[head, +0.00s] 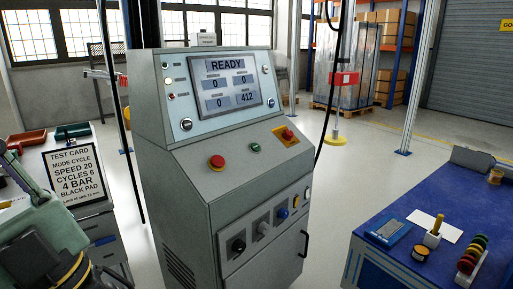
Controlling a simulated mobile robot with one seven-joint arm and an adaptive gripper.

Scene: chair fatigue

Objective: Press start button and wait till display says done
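A grey control cabinet (175,215) stands upright in the middle of the head view. Its display (226,83) reads READY, with boxes below showing 0, 0, 0 and 412. A small green button (255,148), likely the start button, sits on the sloped panel; its lettering is too small to read. A red mushroom button (217,162) is to its left. Another red button (288,133) on a yellow plate is to its right. Part of my arm shows at the lower left, apart from the buttons in the picture. I cannot make out my gripper.
Several knobs (238,245) line the cabinet's lower front. A test card (74,174) stands on the left bench. A blue-topped table (467,205) at right holds a blue device, a cup and coloured rings. Pale floor lies between cabinet and table.

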